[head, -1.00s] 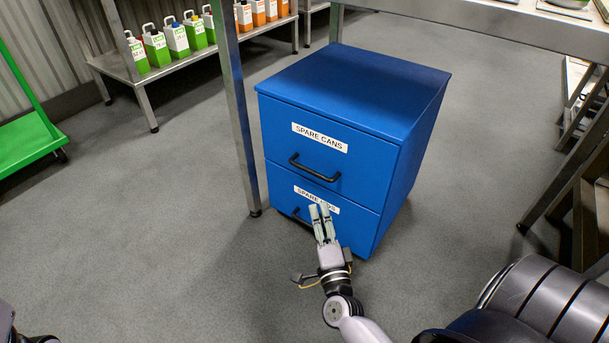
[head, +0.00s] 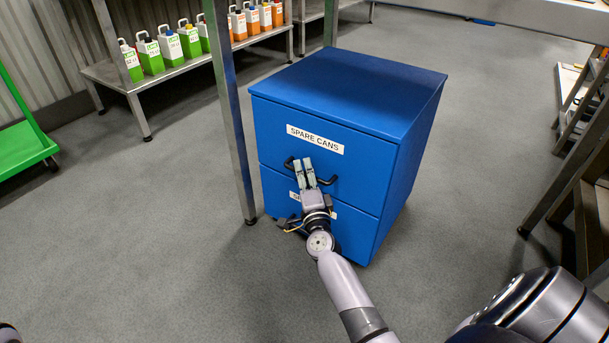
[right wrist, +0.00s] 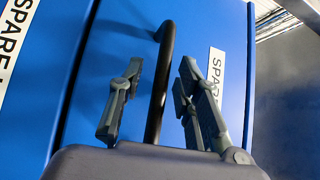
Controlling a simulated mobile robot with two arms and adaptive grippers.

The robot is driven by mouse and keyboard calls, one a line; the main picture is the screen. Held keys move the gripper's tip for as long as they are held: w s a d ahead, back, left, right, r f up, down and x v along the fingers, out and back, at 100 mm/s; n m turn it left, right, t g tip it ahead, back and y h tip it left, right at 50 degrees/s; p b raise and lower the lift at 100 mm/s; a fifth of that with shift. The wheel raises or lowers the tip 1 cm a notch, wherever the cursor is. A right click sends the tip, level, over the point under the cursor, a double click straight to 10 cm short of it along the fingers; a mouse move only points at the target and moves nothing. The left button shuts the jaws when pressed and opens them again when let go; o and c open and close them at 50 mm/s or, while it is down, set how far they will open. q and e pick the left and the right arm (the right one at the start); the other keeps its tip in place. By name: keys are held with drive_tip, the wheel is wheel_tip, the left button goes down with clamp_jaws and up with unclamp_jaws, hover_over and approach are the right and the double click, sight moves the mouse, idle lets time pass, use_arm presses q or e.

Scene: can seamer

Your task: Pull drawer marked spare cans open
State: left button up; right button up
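The blue cabinet (head: 400,150) has two drawers. The upper drawer (head: 365,160) carries a SPARE CANS label (head: 315,139) and is closed. Its black bar handle (head: 326,182) is partly hidden behind my right gripper (head: 304,173). In the right wrist view, this handle (right wrist: 161,80) runs between the two separated fingers of my right gripper (right wrist: 160,95), with gaps visible on both sides. The gripper is open around it. The lower drawer is closed too; its label and handle are mostly hidden by my right arm. My left gripper is out of view.
A metal table leg (head: 232,120) stands just left of the cabinet. A low metal shelf (head: 128,84) at the back left holds several green and orange bottles. A green cart (head: 22,148) is at the far left. The grey floor before the cabinet is clear on the left.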

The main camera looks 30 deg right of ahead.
clamp_jaws()
idle(0.3)
idle(0.6)
